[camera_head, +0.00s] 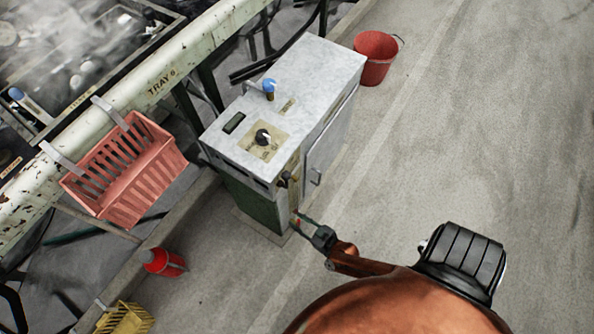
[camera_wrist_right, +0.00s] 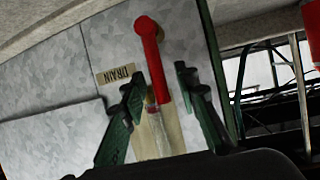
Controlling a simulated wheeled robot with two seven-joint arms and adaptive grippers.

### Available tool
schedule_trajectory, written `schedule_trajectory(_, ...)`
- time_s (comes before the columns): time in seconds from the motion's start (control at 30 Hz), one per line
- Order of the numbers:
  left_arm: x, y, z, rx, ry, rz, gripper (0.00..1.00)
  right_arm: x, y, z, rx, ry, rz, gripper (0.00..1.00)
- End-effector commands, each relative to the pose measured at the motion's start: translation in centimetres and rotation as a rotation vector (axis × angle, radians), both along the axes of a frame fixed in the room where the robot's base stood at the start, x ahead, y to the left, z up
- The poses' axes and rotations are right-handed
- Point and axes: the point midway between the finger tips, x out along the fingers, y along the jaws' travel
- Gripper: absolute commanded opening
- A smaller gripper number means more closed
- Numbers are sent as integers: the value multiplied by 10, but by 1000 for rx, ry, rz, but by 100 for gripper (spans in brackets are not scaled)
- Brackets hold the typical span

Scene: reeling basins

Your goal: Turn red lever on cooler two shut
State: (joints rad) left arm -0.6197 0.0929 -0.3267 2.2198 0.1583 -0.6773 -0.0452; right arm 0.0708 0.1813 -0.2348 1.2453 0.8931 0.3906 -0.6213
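The cooler is a grey metal cabinet (camera_head: 290,100) with a dial and a blue-handled tap on top; I cannot read a number on it. In the right wrist view a red lever (camera_wrist_right: 153,60) is mounted on the grey panel beside a DRAIN label (camera_wrist_right: 115,74), which appears upside down. My right gripper (camera_head: 303,226) is at the foot of the cabinet's near corner. In the wrist view its two dark green fingers (camera_wrist_right: 160,90) are apart, with the lever's free end between them. Contact with the lever cannot be told. My left gripper is not in view.
A red bucket (camera_head: 375,58) stands behind the cabinet. A pink basket (camera_head: 125,170) hangs from the tray rail (camera_head: 150,85) on the left. A red bottle-like object (camera_head: 163,262) and yellow basket (camera_head: 124,320) are at lower left. The floor on the right is clear.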

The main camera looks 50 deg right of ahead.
Motion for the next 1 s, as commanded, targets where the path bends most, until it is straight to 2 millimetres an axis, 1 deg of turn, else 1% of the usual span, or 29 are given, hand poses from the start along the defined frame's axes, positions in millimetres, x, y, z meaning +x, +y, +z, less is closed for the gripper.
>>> schedule_trajectory(0.13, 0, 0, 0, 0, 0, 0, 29, 0, 0, 1, 0, 0, 0, 29)
schedule_trajectory(0.17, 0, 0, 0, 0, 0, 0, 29, 0, 0, 1, 0, 0, 0, 27)
schedule_trajectory(0.57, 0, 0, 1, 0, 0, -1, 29, 0, 0, 0, 0, 0, 0, 0)
schedule_trajectory(1.0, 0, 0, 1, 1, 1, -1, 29, -1, 0, 0, 0, 1, 0, 0)
